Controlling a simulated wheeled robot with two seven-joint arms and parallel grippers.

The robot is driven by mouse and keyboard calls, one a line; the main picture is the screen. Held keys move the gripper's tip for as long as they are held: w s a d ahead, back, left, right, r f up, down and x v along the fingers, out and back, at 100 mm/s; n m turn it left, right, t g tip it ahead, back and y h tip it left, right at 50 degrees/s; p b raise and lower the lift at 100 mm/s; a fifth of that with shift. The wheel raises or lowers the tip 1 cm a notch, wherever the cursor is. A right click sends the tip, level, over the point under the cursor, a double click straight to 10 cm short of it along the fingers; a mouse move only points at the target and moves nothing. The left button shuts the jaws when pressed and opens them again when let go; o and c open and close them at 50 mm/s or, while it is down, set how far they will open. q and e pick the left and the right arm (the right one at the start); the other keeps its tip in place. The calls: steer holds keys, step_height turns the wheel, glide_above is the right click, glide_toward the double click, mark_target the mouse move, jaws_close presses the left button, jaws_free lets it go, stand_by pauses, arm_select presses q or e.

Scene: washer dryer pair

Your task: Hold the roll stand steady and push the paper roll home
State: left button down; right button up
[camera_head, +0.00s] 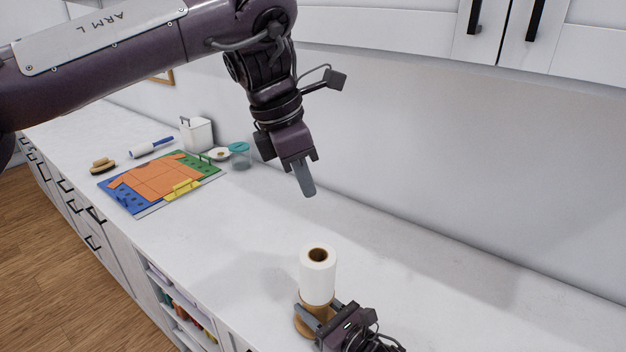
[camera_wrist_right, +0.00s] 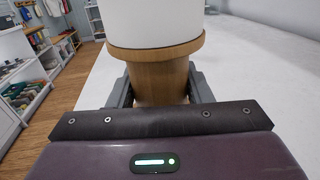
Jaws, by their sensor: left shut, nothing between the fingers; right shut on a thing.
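The white paper roll (camera_head: 317,279) stands upright on the wooden roll stand (camera_head: 304,325) on the counter, in the lower middle of the head view. In the right wrist view the roll (camera_wrist_right: 152,22) sits above a round wooden flange of the stand (camera_wrist_right: 158,82). My right gripper (camera_head: 318,318) is shut on the stand below the roll, with a finger on each side (camera_wrist_right: 158,92). My left gripper (camera_head: 306,180) is shut and empty, pointing down in the air above and behind the roll. The stand's base is partly hidden by my right gripper.
The white counter (camera_head: 420,260) is clear around the stand, with a wall behind. At the far left lie a folding board with an orange cloth (camera_head: 160,178), a lint roller (camera_head: 152,147), a brush (camera_head: 103,164), a white container (camera_head: 197,133) and a teal-lidded jar (camera_head: 240,156). Cabinets (camera_head: 480,25) hang above.

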steer(key=shift+d+f, duration=0.1)
steer(key=shift+f, duration=0.05)
steer(key=o, duration=1.3)
steer(key=shift+w, duration=0.1)
